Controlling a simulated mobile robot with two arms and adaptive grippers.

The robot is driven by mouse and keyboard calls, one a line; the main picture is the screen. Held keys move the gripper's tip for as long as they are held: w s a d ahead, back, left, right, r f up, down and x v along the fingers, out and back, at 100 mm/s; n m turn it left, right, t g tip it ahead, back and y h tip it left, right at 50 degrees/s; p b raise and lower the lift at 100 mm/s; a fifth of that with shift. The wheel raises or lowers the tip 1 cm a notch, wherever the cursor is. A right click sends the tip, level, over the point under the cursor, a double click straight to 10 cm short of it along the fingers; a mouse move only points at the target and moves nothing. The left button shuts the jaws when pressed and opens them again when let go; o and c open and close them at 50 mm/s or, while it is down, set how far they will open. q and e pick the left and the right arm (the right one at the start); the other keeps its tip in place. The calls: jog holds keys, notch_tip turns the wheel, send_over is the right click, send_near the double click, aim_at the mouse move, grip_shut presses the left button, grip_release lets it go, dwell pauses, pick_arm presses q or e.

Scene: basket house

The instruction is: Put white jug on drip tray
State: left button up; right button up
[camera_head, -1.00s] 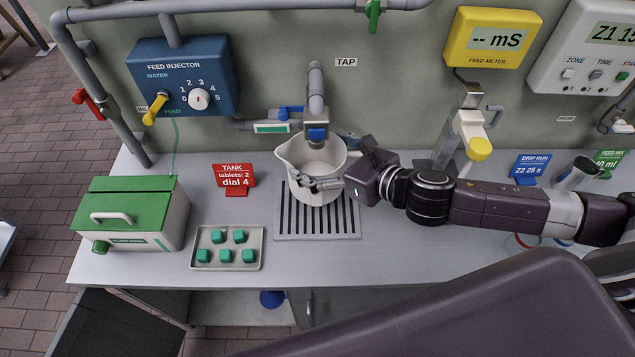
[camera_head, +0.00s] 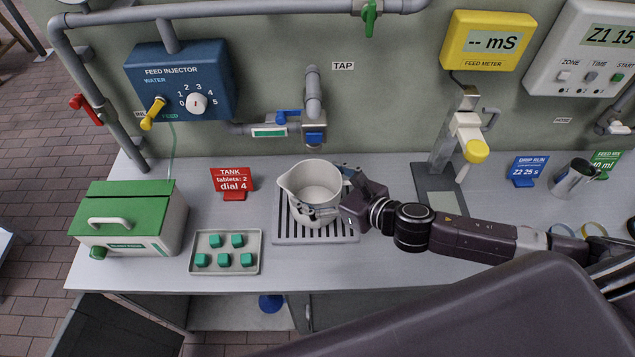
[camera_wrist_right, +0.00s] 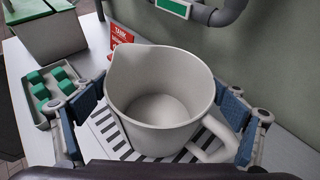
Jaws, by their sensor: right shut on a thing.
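The white jug (camera_head: 316,181) is upright over the grey slotted drip tray (camera_head: 291,236), below the tap (camera_head: 314,130). I cannot tell whether its base touches the tray. My right gripper (camera_head: 318,212) is shut on the jug, its fingers on either side of the body. In the right wrist view the jug (camera_wrist_right: 160,110) is empty inside, its spout points to the upper left, and its handle is at the lower right. Tray slots (camera_wrist_right: 110,130) show beneath it. My left gripper is not in view.
A small tray (camera_head: 226,268) with several green cubes is left of the drip tray. A green-lidded box (camera_head: 125,215) stands at the far left. A red sign (camera_head: 232,180) is behind the cubes. A yellow-knobbed stand (camera_head: 470,145) and metal cup (camera_head: 572,178) are to the right.

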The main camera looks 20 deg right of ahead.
jog(key=o, duration=1.4)
jog(key=b+v, duration=0.4)
jog(key=v, duration=0.8)
